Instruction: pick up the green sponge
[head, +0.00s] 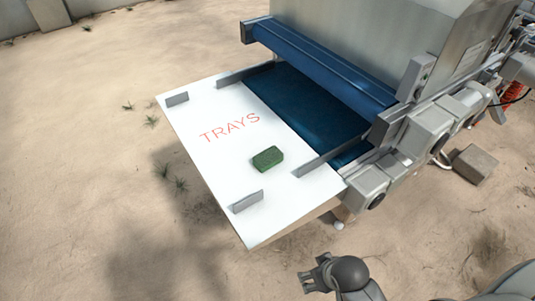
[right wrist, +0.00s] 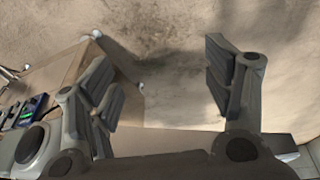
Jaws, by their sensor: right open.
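The green sponge (head: 268,158) lies flat on the white board (head: 215,165) marked "TRAYS" in red, between the lettering and the board's near right edge. My right gripper (head: 314,273) is at the bottom of the head view, apart from the board and nearer to me than the sponge. In the right wrist view its two fingers (right wrist: 165,92) are spread wide with nothing between them, over sandy ground. The sponge does not show in that view. My left gripper is not in view.
Low grey metal guides (head: 247,201) stand on the board around the sponge. A blue belt (head: 310,108) and the grey machine housing (head: 385,40) lie behind it. Grey motor boxes (head: 367,186) stick out at the machine's right side. Sandy ground left of the board is clear.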

